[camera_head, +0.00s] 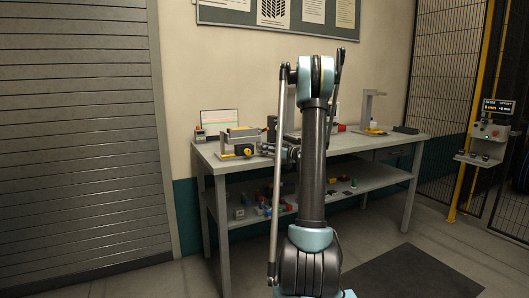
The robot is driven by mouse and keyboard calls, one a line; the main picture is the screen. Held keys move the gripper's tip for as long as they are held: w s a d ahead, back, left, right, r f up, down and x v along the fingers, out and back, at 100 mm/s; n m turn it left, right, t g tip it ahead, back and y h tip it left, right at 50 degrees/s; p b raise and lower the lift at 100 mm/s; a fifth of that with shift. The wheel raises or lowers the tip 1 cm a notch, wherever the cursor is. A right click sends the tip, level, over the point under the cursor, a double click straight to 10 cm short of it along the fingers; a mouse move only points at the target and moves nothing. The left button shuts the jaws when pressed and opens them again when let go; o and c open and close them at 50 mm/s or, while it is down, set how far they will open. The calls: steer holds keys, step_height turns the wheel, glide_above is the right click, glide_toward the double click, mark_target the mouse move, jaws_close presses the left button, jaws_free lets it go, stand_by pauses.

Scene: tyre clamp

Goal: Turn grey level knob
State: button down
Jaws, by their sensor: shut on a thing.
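My gripper (270,149) is small and partly hidden behind my arm. It reaches left over the table to the right end of a grey and yellow device (240,133). It is shut on what seems to be the grey level knob at that end. The knob itself is too small and covered by the fingers to make out, and I cannot tell how far it is turned. A yellow round part (247,152) shows low on the device's front, just left of the fingers.
The device stands on a grey workbench (370,142) with a laptop-like screen (220,119) behind it. A lamp-like stand (372,110) is at the right. Small coloured parts lie on the lower shelf (345,183). A control stand (487,133) is far right. Floor in front is free.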

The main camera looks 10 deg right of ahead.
steer(key=shift+g, duration=0.3)
steer(key=c, duration=1.4)
jaws_free()
steer(key=shift+o, duration=0.2)
steer(key=shift+d, duration=0.1)
steer(key=v, duration=1.1)
steer(key=shift+s+d+f, duration=0.2)
steer(key=shift+d, duration=0.15)
